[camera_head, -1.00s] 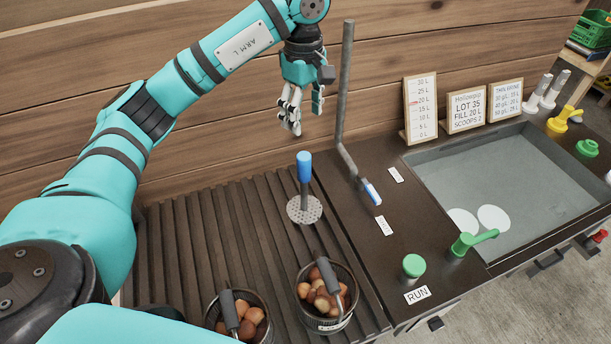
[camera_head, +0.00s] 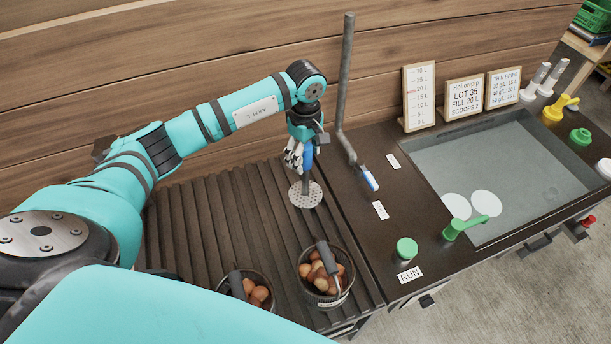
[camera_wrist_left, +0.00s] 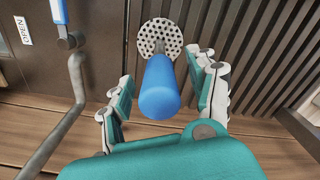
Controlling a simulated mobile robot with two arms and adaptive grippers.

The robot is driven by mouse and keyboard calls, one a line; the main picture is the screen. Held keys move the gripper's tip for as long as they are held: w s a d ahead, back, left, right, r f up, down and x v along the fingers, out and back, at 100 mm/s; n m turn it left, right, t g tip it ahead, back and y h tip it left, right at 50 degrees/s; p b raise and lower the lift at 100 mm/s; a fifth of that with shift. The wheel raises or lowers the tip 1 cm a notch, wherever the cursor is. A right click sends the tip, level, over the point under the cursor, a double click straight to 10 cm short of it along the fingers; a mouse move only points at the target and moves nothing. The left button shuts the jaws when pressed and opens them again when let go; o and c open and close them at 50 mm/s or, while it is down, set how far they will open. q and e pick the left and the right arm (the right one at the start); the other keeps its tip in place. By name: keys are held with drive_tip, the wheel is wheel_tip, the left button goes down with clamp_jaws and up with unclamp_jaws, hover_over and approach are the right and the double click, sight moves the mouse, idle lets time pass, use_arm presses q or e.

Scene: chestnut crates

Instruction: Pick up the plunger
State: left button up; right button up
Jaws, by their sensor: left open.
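The plunger has a blue handle (camera_wrist_left: 159,88) and a round perforated metal disc (camera_head: 305,195). It stands upright on the dark slatted surface, disc down. My left gripper (camera_head: 298,155) is lowered at the handle, which it partly hides in the head view. In the left wrist view the open fingers of the left gripper (camera_wrist_left: 160,85) stand on either side of the blue handle. Gaps show between the fingers and the handle. My right gripper is not in view.
Two buckets of chestnuts (camera_head: 303,270) (camera_head: 232,279) stand on the slats in front. A bent grey pipe (camera_head: 345,90) with a blue-and-white end rises just right of the plunger. Farther right are a sink (camera_head: 425,165), signs and a green RUN button (camera_head: 407,247). A wooden wall stands behind.

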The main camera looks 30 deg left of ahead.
sight(305, 172)
use_arm(q)
drive_tip(key=shift+f, duration=1.15)
clamp_jaws()
drive_tip(key=shift+w+r, duration=0.1)
